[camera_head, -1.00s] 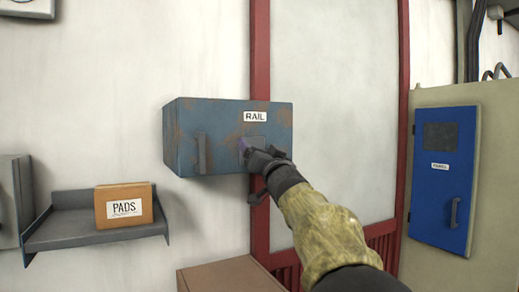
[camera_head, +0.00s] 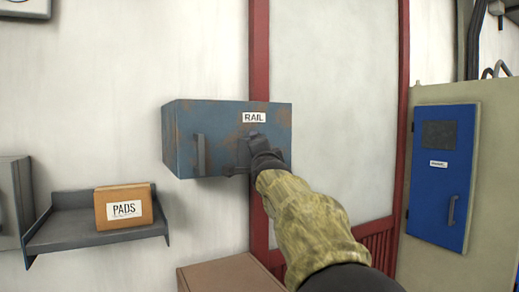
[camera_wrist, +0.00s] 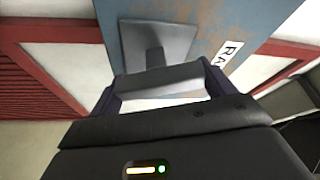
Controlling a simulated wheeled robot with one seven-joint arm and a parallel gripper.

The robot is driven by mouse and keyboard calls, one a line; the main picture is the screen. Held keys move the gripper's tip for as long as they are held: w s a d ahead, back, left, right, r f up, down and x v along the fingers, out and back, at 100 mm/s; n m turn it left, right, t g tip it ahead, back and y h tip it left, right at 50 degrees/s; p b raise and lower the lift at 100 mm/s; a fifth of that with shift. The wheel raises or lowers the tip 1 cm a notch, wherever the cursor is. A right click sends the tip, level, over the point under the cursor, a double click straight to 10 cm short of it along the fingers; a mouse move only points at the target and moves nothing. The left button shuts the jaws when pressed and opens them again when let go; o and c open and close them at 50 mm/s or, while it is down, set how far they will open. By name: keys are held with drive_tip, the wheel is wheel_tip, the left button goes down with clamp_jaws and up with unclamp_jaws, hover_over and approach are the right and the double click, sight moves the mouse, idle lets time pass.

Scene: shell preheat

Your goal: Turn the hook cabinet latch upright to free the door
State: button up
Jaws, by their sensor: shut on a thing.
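The blue-grey, rust-stained cabinet (camera_head: 184,140) labelled RAIL hangs on the wall in the head view, its door closed. My gripper (camera_head: 258,144) is at the right part of its front, just below the label, and largely covers the latch. In the wrist view the latch's grey plate (camera_wrist: 176,35) is on the cabinet face, with a short stem leading to a grey bar (camera_wrist: 160,82). My gripper (camera_wrist: 160,88) is shut on that bar, a dark purple finger at each end. How far the latch is turned is hard to tell.
A dark upright handle (camera_head: 201,155) is on the cabinet's left front. A shelf (camera_head: 75,237) with a PADS box (camera_head: 124,206) is lower left. A brown box top (camera_head: 225,273) is below. A blue-doored panel (camera_head: 441,185) stands at right.

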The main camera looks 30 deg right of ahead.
drive_tip(key=m+g+p, duration=0.1)
drive_tip(key=m+p, duration=0.1)
drive_tip(key=p, duration=0.1)
drive_tip(key=shift+r, duration=0.2)
drive_tip(key=shift+f+m+p, duration=0.1)
drive_tip(key=shift+m+p, duration=0.55)
drive_tip(key=shift+m, duration=0.05)
drive_tip(key=shift+f+m+g+p, duration=0.2)
drive_tip(key=shift+m+g+p, duration=0.2)
drive_tip(key=shift+p, duration=0.05)
drive_tip(key=shift+f, duration=0.1)
drive_tip(key=o, duration=0.9)
drive_tip(key=shift+d, duration=0.1)
drive_tip(key=shift+s, duration=0.15)
